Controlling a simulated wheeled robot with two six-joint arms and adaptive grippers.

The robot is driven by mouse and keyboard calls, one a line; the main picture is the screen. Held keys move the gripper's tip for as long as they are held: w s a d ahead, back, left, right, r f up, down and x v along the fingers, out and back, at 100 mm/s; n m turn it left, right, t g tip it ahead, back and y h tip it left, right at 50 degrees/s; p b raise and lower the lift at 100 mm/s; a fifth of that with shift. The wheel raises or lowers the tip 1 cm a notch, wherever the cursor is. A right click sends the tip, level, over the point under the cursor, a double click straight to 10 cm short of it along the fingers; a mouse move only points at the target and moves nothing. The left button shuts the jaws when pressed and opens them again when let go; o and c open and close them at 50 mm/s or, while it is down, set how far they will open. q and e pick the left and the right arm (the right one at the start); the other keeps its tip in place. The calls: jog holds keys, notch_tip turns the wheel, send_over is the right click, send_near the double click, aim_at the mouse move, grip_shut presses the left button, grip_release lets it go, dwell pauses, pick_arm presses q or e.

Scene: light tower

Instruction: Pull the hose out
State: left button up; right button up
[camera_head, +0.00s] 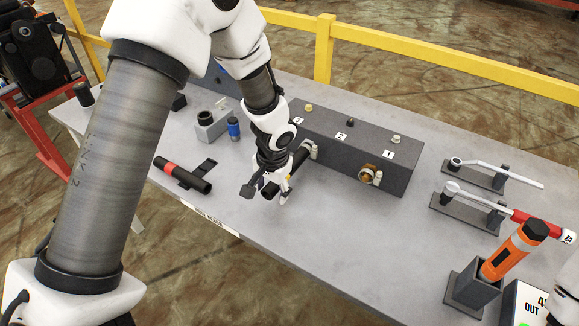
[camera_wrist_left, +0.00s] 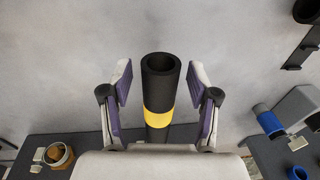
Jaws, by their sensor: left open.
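A black hose with a yellow band (camera_wrist_left: 159,98) stands out between my left gripper's fingers in the left wrist view, its open end away from the wrist. In the head view the dark hose (camera_head: 299,160) runs to the fitting on the front of the grey box (camera_head: 347,155) near label 2, partly hidden by my gripper. My left gripper (camera_head: 268,190) is open, its fingers on either side of the hose with a visible gap on each side in the wrist view (camera_wrist_left: 160,95). My right gripper is not in view.
A second black hose with a red band (camera_head: 183,175) lies on the table to the left. A brass fitting (camera_head: 369,174) sits under label 1.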

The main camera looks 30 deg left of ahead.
pick_arm(q)
grip_shut()
jog(key=shift+s+f, duration=0.1)
jog(key=shift+s, duration=0.05)
dwell(0.4)
jog(key=shift+s+a+b, duration=0.1)
jog(key=shift+s+b, duration=1)
jog(key=shift+b, duration=0.25)
jog(key=shift+s+a+b, duration=0.15)
jog(key=shift+s+b, duration=1.35)
jog(key=shift+s, duration=0.4)
